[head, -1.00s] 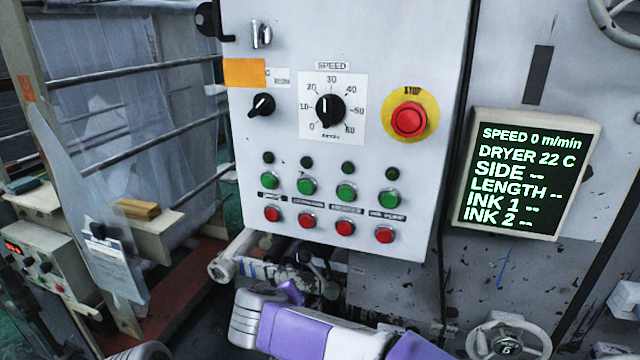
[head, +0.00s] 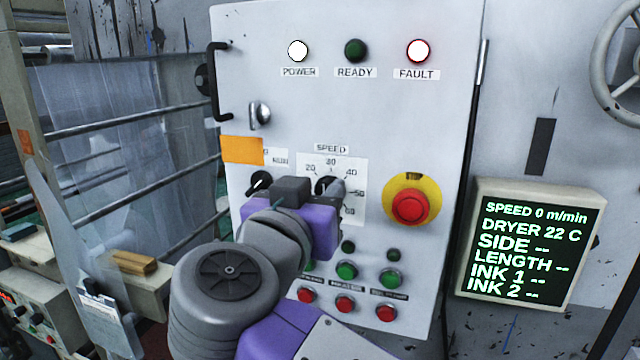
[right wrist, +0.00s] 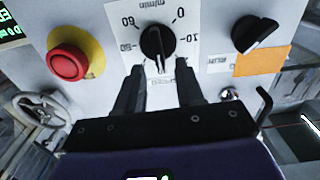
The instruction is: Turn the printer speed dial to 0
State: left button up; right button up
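The speed dial (head: 324,184) is a black knob on a white scale plate (head: 357,172) marked 0 to 60, on the grey control panel. In the head view my right gripper (head: 334,190) is in front of it and hides most of the knob and the low numbers. In the right wrist view, which is upside down, the dial (right wrist: 158,42) shows whole, its white line toward the 30 side. The right gripper's fingers (right wrist: 160,70) are spread, one to each side, just short of the knob, with nothing between them. My left gripper is not in view.
A red stop button (head: 410,206) on a yellow disc is right of the dial. A black selector knob (head: 259,184) is on the left. Green and red buttons sit below. The screen (head: 527,245) reads SPEED 0 m/min. Power and fault lamps are lit.

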jog(key=shift+w+d, duration=0.15)
jog(key=shift+w, duration=0.5)
grip_shut()
